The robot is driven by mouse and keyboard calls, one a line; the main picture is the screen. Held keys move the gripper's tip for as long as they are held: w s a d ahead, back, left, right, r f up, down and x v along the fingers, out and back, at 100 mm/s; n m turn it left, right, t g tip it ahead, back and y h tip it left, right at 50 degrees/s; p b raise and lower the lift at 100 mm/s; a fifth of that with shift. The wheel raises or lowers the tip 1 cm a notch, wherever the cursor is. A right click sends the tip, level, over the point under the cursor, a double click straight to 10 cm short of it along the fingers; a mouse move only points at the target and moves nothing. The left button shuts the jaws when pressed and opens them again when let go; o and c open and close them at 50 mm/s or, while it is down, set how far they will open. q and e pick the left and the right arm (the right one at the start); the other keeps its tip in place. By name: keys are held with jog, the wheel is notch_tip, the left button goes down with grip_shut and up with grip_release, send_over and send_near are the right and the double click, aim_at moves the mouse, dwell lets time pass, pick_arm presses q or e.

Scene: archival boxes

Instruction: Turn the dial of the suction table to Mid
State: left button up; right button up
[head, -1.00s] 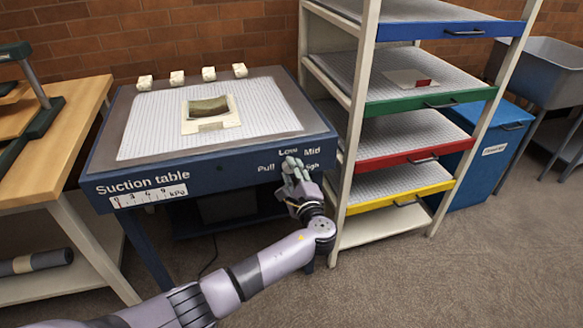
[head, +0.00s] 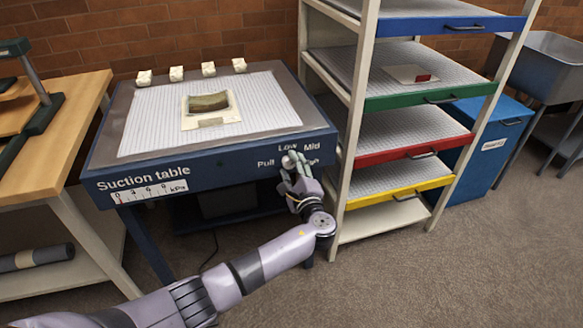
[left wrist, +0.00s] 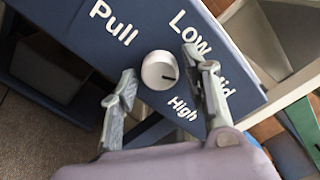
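The suction table (head: 138,168) is a dark blue table with a white gridded top and a kPa scale at its front left. Its dial (left wrist: 160,70) is a round white knob with a dark pointer mark, on the front panel among the labels Pull, Low, Mid and High. The mark points right in the left wrist view, roughly toward Mid or between Mid and High; I cannot tell exactly. My left gripper (head: 291,163) is at the panel's right end. In the left wrist view, its open fingers (left wrist: 160,64) stand either side of the dial, with gaps visible. My right gripper is out of view.
A curved brown piece on a pale support (head: 209,104) and several small white blocks (head: 208,69) are on the tabletop. A rack with coloured trays (head: 411,154) stands close to the right of my left gripper. A wooden bench (head: 62,140) is at left.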

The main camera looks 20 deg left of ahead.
pick_arm(q)
jog(key=shift+o, duration=0.5)
jog(key=shift+s, duration=0.15)
jog(key=v, duration=1.1)
jog(key=shift+s+d, duration=0.25)
jog(key=shift+d, duration=0.05)
